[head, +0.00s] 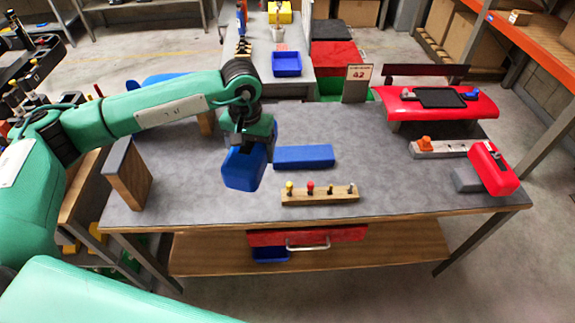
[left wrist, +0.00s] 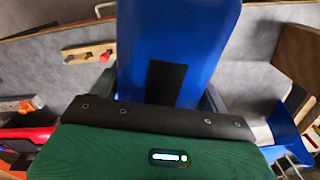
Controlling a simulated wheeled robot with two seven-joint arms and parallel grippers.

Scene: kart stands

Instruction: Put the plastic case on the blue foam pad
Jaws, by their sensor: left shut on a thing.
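The plastic case (head: 243,168) is a blue block-like box. My left gripper (head: 250,145) is shut on it and holds it, tilted, in front of the grey tabletop. The gripper hides its upper part in the head view. The case also fills the upper middle of the left wrist view (left wrist: 205,35), with a black patch on its face. The blue foam pad (head: 304,156) lies flat on the table just right of the case, with nothing on it. The case appears beside the pad, not over it. My right gripper is not in view.
A wooden strip with coloured knobs (head: 320,196) lies in front of the pad. A wooden upright block (head: 128,176) stands at the table's left end. A red kart part (head: 493,167) and an orange-topped strip (head: 455,148) are at the right. The tabletop (head: 395,180) between is bare.

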